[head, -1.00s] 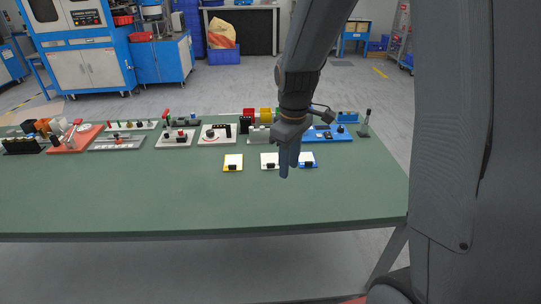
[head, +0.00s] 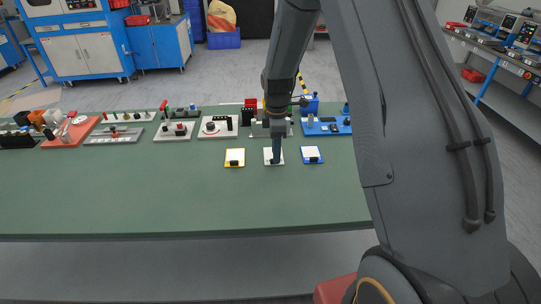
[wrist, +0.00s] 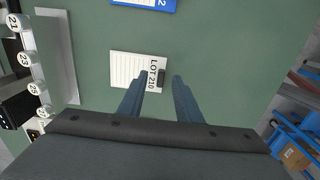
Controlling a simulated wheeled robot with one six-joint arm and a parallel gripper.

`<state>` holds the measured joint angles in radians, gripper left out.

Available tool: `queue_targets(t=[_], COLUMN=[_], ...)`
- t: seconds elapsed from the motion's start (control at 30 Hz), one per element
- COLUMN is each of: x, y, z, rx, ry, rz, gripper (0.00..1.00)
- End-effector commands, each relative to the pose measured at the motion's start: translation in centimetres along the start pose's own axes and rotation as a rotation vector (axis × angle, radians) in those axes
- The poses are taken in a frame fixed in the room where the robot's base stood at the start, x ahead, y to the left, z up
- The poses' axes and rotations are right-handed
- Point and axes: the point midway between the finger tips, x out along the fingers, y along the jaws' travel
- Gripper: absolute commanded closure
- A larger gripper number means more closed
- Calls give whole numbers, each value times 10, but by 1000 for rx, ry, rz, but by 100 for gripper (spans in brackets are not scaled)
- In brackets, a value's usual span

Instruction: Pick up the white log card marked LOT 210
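The white log card (head: 267,152) lies on the green table between a yellow card (head: 234,153) and a blue card (head: 312,150). In the wrist view the white card (wrist: 130,69) shows ruled lines and the print LOT 210. A small black block (wrist: 163,77) is at its printed end. My gripper (wrist: 160,76) points down with its two fingers apart. In the wrist view the black block appears between the fingertips; the height gap cannot be told. In the head view my gripper (head: 277,160) overlaps the white card and hides part of it.
Several plates with knobs and fittings line the table's back, such as a white plate (head: 211,133) and a blue plate (head: 318,128). The green table (head: 150,200) is bare in front of the cards. The blue card (wrist: 147,3) is at the top in the wrist view.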

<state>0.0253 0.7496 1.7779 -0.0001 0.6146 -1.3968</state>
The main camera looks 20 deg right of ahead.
Motion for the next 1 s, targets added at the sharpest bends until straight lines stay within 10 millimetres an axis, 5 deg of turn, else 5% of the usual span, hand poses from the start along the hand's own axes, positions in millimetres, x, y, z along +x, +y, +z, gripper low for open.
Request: queue_targets(t=[0.2,0.47,0.67,1.0], x=[20,23,23,21], y=[0,0,0,0], z=[-1,-2,-2,-2], rx=[-1,-2,-3,-3], ry=[0,0,0,0], rz=[0,1,1,1], gripper=[69,69,100,100])
